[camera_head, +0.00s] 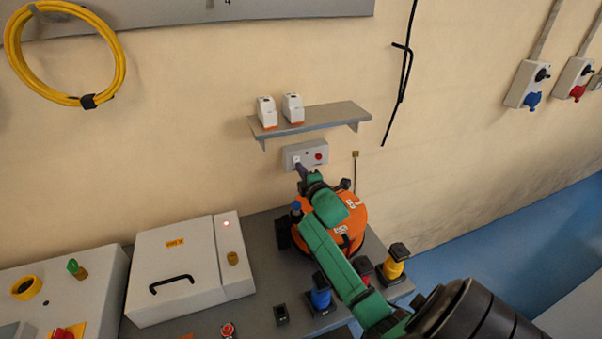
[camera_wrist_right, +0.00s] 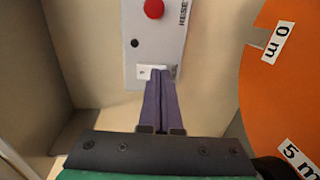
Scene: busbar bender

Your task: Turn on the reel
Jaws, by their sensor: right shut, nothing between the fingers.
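The reel (camera_head: 354,216) is an orange disc on the bench; its edge with "0 m" and "5 m" labels also shows in the right wrist view (camera_wrist_right: 262,85). A grey control box (camera_head: 306,154) with a red button (camera_head: 319,156) is on the wall below the shelf. In the right wrist view the box (camera_wrist_right: 172,30) carries a red button (camera_wrist_right: 153,8), a dark dot and a white switch (camera_wrist_right: 150,72). My right gripper (camera_head: 300,167) is shut and empty, its tips (camera_wrist_right: 158,72) at the switch; whether they touch it I cannot tell. My left gripper is out of view.
A shelf (camera_head: 325,118) with two white-and-orange devices is above the box. A white case (camera_head: 175,270) with a black handle stands left on the bench. Blue (camera_head: 320,294) and yellow (camera_head: 395,264) items stand near my right arm. A black cable (camera_head: 404,70) hangs at the wall.

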